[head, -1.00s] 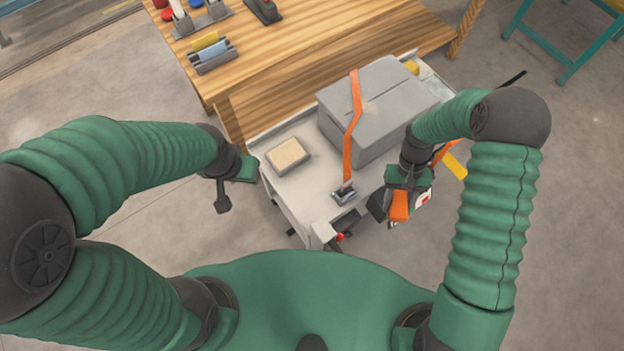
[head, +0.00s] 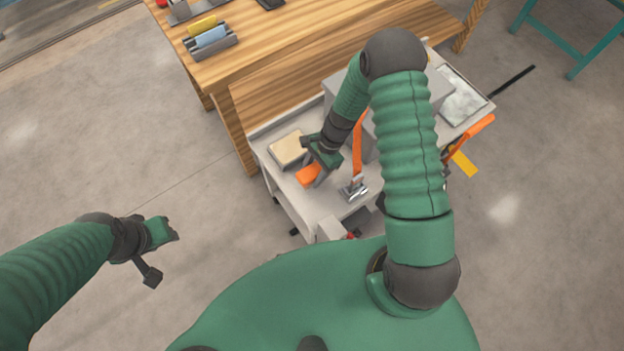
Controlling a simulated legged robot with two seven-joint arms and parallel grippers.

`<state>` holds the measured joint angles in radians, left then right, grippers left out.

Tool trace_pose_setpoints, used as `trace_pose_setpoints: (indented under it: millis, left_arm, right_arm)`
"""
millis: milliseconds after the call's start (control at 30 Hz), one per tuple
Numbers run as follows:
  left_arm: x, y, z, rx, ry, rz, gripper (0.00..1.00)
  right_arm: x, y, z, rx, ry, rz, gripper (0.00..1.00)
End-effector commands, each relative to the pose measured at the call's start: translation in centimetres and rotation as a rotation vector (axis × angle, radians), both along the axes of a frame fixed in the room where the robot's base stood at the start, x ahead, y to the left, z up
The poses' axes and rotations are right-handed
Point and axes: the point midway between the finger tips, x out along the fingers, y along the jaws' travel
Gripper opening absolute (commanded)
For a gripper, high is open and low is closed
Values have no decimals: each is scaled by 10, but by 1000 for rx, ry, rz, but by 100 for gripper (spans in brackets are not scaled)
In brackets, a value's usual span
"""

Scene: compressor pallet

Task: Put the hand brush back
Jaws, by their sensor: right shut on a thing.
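My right gripper (head: 316,168) is over the near left part of the grey cart top (head: 330,205). It is shut on an orange thing (head: 308,175), which looks like the hand brush; only its orange part shows clearly. This is just right of a shallow grey holder with a tan block (head: 290,149). I cannot tell whether the brush touches the cart top. My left gripper (head: 165,250) hangs over bare floor left of the cart, apart from everything; its jaw opening is unclear.
A grey box (head: 440,88) with an orange strap (head: 357,145) stands on the cart, partly hidden by my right arm. A metal buckle (head: 354,187) is right of the brush. A wooden workbench (head: 290,50) stands behind. Floor at left is clear.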

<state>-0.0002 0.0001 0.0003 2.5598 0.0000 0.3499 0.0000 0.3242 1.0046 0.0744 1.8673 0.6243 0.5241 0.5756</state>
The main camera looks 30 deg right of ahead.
Motion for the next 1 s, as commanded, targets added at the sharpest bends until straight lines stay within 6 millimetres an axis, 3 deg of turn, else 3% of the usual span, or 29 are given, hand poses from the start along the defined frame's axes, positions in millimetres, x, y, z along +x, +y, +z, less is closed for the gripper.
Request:
trace_pose_setpoints:
  millis: [200, 500, 533, 600, 700, 1000]
  left_arm:
    - [0, 0, -5, 0, 0, 0, 36]
    - [0, 0, -6, 0, 0, 0, 36]
    - [0, 0, -6, 0, 0, 0, 36]
    - [0, 0, -5, 0, 0, 0, 36]
    - [0, 0, -5, 0, 0, 1, 36]
    - [0, 0, -3, 0, 0, 0, 36]
  right_arm:
    - [-1, 1, -36, 2, 0, 2, 9]
    - [0, 1, -40, 1, 0, 4, 9]
    - [0, 1, -39, 1, -1, 5, 49]
    - [0, 1, -39, 1, -1, 5, 59]
    - [0, 1, -39, 1, -1, 5, 69]
    - [0, 1, -36, 0, -1, 5, 69]
